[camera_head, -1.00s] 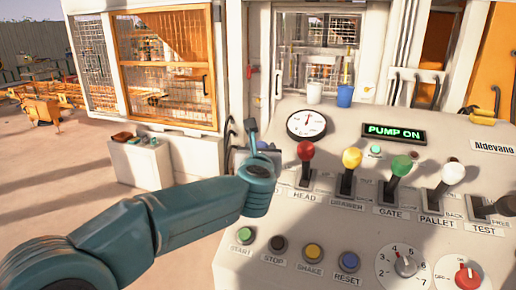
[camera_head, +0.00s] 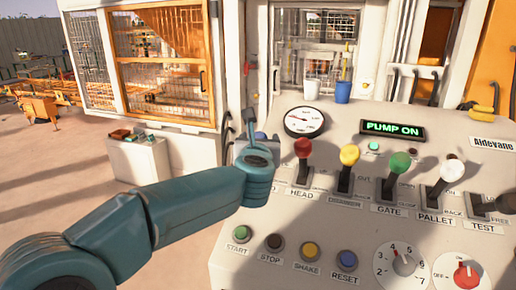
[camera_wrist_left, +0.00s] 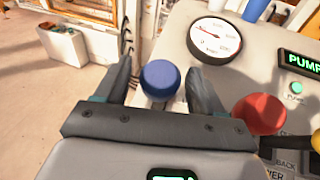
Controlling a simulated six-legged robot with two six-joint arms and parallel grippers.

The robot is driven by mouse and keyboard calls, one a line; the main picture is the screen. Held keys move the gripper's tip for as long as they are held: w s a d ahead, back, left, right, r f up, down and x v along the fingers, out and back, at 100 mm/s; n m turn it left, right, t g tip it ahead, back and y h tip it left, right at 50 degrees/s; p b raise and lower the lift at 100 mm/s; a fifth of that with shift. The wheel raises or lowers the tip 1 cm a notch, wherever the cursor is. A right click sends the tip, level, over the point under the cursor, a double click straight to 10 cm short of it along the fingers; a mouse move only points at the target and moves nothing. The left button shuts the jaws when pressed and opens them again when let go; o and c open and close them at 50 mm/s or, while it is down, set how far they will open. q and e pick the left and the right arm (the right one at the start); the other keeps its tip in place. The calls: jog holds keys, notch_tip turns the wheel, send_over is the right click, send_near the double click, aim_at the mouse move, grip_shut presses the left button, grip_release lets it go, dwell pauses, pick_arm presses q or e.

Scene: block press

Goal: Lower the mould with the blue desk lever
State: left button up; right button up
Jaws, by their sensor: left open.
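The blue lever's round knob (camera_head: 261,136) shows at the left end of the desk's lever row, mostly hidden behind my left gripper (camera_head: 254,132). In the left wrist view the blue knob (camera_wrist_left: 160,78) sits between the two dark fingers of my left gripper (camera_wrist_left: 160,88). The fingers are apart, with a gap visible on each side of the knob. The lever's shaft is hidden. I cannot make out the mould in these views. My right gripper is not in view.
The red lever (camera_head: 303,148) stands close to the right of my gripper, then the yellow (camera_head: 349,155), green (camera_head: 399,162) and white (camera_head: 452,172) levers. Push buttons (camera_head: 310,252) line the desk's front. A gauge (camera_head: 305,121) and a lit PUMP ON sign (camera_head: 393,131) are behind.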

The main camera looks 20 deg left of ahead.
pick_arm(q)
jog(key=b+v, duration=0.4)
jog(key=v, duration=1.2)
jog(key=shift+r, duration=0.1)
jog(key=shift+s, duration=0.1)
